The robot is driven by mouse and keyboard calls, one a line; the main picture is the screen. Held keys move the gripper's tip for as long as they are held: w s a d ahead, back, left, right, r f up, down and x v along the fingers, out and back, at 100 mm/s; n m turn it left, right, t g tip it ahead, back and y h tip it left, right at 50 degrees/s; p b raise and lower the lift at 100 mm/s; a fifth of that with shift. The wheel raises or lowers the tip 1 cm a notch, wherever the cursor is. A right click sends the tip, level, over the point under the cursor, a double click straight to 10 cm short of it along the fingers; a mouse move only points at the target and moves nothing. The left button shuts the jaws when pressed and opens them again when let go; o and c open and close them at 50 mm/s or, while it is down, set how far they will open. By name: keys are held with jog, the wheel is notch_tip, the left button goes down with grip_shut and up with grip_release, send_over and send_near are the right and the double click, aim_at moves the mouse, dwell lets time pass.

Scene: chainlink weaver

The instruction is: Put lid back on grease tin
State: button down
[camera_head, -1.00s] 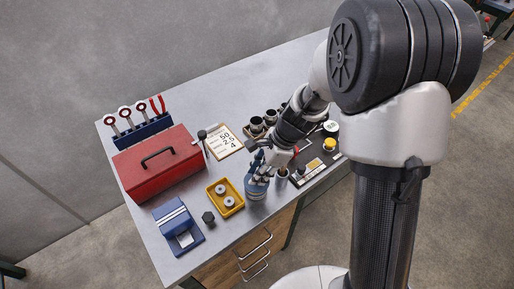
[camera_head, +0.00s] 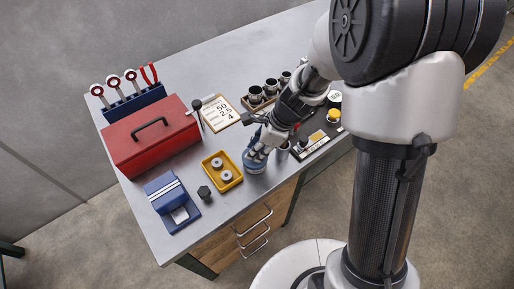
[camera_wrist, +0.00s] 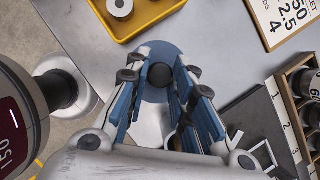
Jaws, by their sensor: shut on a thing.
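The lid is a round blue disc (camera_wrist: 160,50) with a dark knob (camera_wrist: 160,75) in the wrist view, between the fingers. My gripper (camera_wrist: 161,78) points down and is shut on the lid by its knob; in the head view my gripper (camera_head: 256,152) is at the front edge of the bench. The blue grease tin (camera_head: 253,167) shows directly under the fingers, right of the yellow tray. The fingers and lid hide the top of the tin, so I cannot tell whether the lid is seated or just above it.
A yellow tray (camera_head: 233,182) with two metal rings is close on the left, with a dark hex part (camera_head: 205,193) beyond it. A red toolbox (camera_head: 140,155) and blue device (camera_head: 170,205) are farther left. A dark panel (camera_head: 322,143) and cup rack (camera_head: 250,104) lie right and behind.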

dwell(0.3)
jog(key=c, duration=1.3)
grip_release()
jog(key=v, duration=1.2)
